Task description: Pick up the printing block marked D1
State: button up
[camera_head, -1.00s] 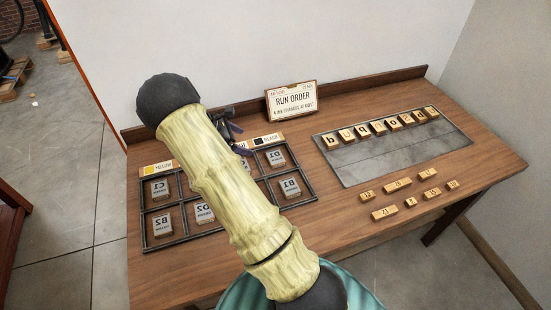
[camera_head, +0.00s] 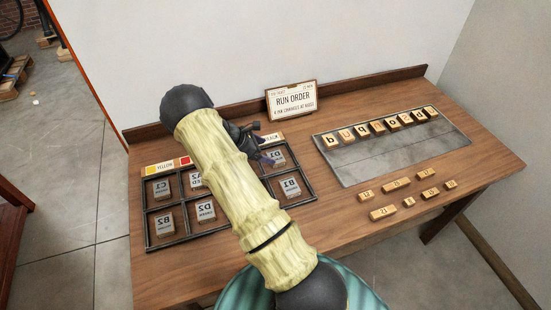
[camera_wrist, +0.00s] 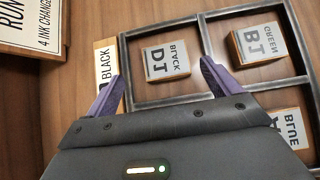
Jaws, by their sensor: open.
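The D1 block (camera_head: 277,158) is a small wooden block with a pale face, lying in the upper right compartment of the dark divided tray (camera_head: 207,231). In the wrist view the D1 block (camera_wrist: 167,60) also reads "BLACK" and lies just beyond my fingertips, between their lines. My gripper (camera_wrist: 163,80) is open and empty, its purple fingers apart. In the head view my gripper (camera_head: 266,158) is at the tray's upper right compartment, close to D1, which it partly hides. Its height above the block is hard to tell.
The B1 block (camera_head: 290,186) sits in the compartment next to D1's. The C1 (camera_head: 162,188), B2 (camera_head: 166,221) and D2 (camera_head: 205,210) blocks lie in the left part. A run order sign (camera_head: 292,100) stands behind. A metal plate (camera_head: 390,155) with letter blocks lies at right.

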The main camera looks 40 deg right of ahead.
aim_at(275, 156)
jog(key=x, duration=0.2)
jog(key=p+x, duration=0.1)
jog(key=x, duration=0.1)
jog(key=shift+s+a+f, duration=0.15)
jog(key=shift+s+f, duration=0.1)
jog(key=shift+s, duration=0.1)
jog(key=shift+d+f, duration=0.3)
jog(key=shift+f, duration=0.05)
jog(key=c, duration=1.1)
jog(key=shift+r, duration=0.1)
notch_tip(275, 156, up, 10)
jog(key=b, duration=0.1)
